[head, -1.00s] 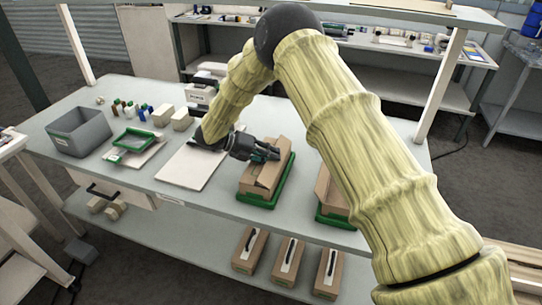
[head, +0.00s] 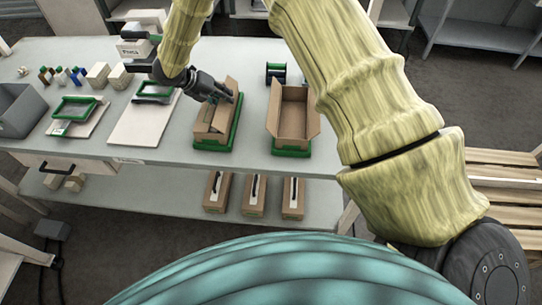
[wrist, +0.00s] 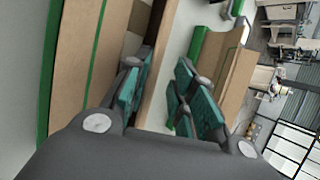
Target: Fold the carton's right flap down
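The brown carton (head: 209,130) sits in a green tray (head: 221,148) near the bench's front edge. Its top is at least partly open, and a cardboard flap (head: 232,84) stands up at its far right. My gripper (head: 218,99) is over the carton's top, pointing down to the right. In the wrist view, my gripper (wrist: 160,92) has its teal finger pads apart, with cardboard panels close on both sides. I cannot tell whether a pad touches a flap.
A second open carton (head: 292,139) stands in its own green tray to the right. A white board (head: 142,127) and a green-framed item (head: 76,107) lie to the left. A grey bin (head: 19,112) is at far left. Several cartons with handles (head: 254,196) stand on the lower shelf.

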